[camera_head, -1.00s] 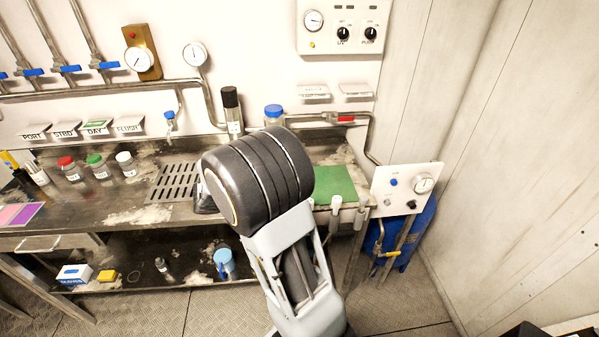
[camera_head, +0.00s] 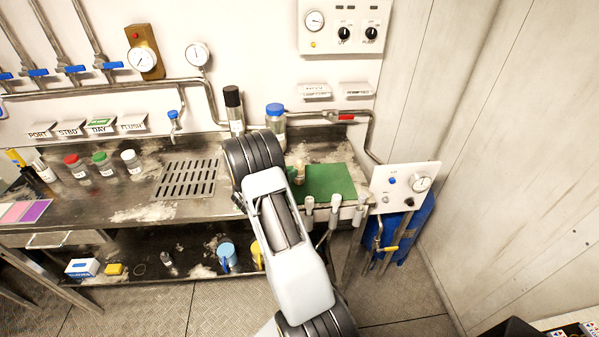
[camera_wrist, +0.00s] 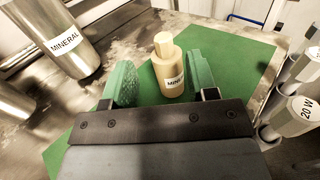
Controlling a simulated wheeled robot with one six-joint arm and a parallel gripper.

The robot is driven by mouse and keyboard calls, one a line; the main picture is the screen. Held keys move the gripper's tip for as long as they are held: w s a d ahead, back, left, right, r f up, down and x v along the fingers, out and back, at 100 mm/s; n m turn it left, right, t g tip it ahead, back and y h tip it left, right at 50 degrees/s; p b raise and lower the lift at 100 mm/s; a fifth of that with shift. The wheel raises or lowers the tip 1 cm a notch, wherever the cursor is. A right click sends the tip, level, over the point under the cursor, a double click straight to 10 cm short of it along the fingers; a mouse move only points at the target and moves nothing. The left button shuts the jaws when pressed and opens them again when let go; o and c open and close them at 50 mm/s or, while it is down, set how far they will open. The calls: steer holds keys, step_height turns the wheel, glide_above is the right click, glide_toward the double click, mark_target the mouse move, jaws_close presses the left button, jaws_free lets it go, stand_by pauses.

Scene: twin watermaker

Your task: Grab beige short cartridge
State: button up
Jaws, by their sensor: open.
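The beige short cartridge (camera_wrist: 170,70) stands upright on the green mat (camera_wrist: 262,58) in the wrist view, with a label reading "MINE..." that is partly cut off by the finger. It also shows in the head view (camera_head: 299,173), small, on the green mat (camera_head: 330,182) beside my arm. My gripper (camera_wrist: 160,82) is open in the wrist view. Its green finger pads lie to the left and right of the cartridge, the right one close to its side. I cannot tell whether they touch. In the head view my gripper is hidden behind my arm.
A metal cylinder labelled "MINERAL" (camera_wrist: 62,45) stands left of my gripper. In the head view, a blue-capped bottle (camera_head: 275,125) and a black-capped bottle (camera_head: 234,110) stand behind my arm.

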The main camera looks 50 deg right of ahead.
mark_target(298, 161)
steer(key=d+p, duration=0.2)
steer(key=d, duration=0.3)
steer(key=shift+s+r, duration=0.1)
steer(key=shift+s, duration=0.05)
steer(key=shift+d, duration=0.55)
jaws_close()
